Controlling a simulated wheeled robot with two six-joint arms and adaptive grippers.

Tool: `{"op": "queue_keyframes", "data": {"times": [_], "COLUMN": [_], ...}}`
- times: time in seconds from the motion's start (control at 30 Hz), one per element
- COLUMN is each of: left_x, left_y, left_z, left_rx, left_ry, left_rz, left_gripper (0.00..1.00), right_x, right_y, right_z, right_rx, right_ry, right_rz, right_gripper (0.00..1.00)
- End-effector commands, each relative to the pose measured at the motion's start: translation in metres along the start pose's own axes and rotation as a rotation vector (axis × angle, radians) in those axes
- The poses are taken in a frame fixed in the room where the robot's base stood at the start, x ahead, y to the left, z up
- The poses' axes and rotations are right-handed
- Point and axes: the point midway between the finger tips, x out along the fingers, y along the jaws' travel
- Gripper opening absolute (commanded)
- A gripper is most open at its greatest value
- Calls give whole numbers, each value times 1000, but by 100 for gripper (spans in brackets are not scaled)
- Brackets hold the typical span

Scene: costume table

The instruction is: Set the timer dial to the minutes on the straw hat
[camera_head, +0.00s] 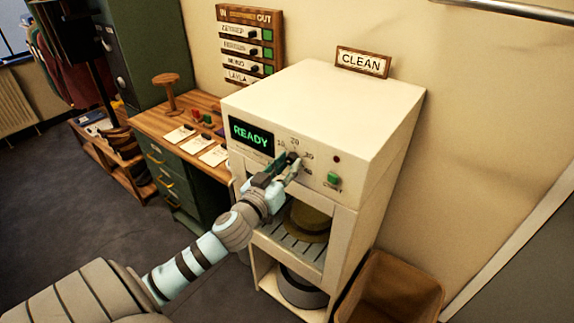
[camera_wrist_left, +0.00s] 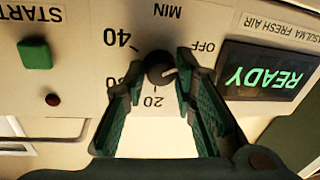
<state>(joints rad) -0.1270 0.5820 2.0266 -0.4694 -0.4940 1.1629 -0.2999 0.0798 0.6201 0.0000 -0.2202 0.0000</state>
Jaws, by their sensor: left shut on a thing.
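The timer dial (camera_wrist_left: 160,70) is a small dark knob on the cream machine's front panel. Its white mark points right in the wrist view, towards the side between OFF and 20. MIN, 40, 20 and a partly covered 30 show around it; a finger hides the part between OFF and 20. My left gripper (camera_head: 289,160) is at the panel, and in the wrist view its green-padded fingers (camera_wrist_left: 160,82) are shut on the dial from both sides. An olive-brown brimmed hat (camera_head: 308,222) lies on the slatted rack inside the machine; I cannot tell whether it is straw. My right gripper is not in view.
The display (camera_head: 251,135) reads READY. A green START button (camera_head: 334,179) and a red lamp (camera_head: 337,159) are right of the dial. Paper cards (camera_head: 180,134) lie on the wooden desk. A brown bin (camera_head: 400,285) stands right of the machine.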

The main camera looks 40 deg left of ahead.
Motion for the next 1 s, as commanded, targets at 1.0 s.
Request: {"op": "queue_keyframes", "data": {"times": [1.0], "left_x": [0], "left_y": [-2], "left_z": [4], "left_rx": [686], "left_ry": [108], "left_rz": [16], "left_gripper": [0], "right_x": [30], "right_y": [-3], "right_z": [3], "right_rx": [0], "right_ry": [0], "right_rz": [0], "right_gripper": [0]}}
